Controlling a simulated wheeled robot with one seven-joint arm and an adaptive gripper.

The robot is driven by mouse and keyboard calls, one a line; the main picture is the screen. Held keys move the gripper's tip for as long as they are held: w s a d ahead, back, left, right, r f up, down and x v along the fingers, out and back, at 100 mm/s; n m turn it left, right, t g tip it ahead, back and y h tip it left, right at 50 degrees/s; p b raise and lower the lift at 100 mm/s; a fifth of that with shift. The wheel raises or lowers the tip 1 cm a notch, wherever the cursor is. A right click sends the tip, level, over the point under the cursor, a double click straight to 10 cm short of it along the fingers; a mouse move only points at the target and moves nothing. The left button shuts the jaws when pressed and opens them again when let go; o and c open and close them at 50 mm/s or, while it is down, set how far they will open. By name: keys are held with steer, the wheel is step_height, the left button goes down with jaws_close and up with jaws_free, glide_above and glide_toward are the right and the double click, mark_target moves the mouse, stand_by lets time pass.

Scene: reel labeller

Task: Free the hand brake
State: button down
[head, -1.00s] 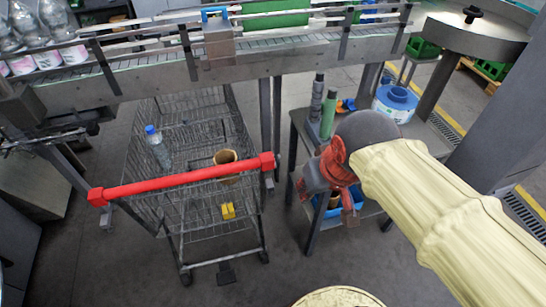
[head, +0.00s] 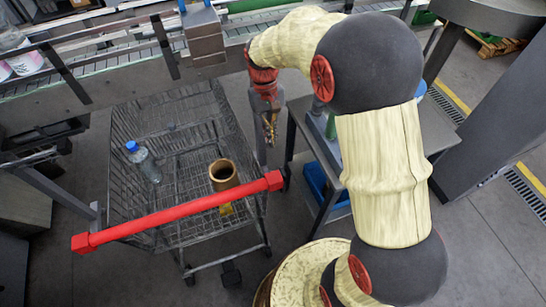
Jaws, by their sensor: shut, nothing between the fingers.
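A wire trolley (head: 128,110) with a red handle bar (head: 180,209) stands below the conveyor. I cannot pick out a hand brake for certain. A small yellow part (head: 226,209) shows at the handle bar, mostly hidden behind it. A black pedal-like part (head: 231,273) sits low at the trolley's near end. My gripper (head: 270,136) hangs pointing down just right of the trolley's far right side, by a conveyor leg. It is shut and empty. My arm hides much of the area to the right.
A clear bottle with a blue cap (head: 146,163) and a brown cylinder (head: 223,174) are in the trolley. A grey side table (head: 310,138) with a blue bin (head: 318,182) below stands right of it. The conveyor (head: 110,68) crosses behind. Floor is open in front.

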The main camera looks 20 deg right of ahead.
steer(key=shift+w+f, duration=0.4)
steer(key=shift+f, duration=0.1)
steer(key=s+f+b, duration=0.5)
steer(key=s+f, duration=0.1)
steer(key=f, duration=0.3)
steer(key=shift+s+f, duration=0.15)
steer(key=shift+s, duration=0.2)
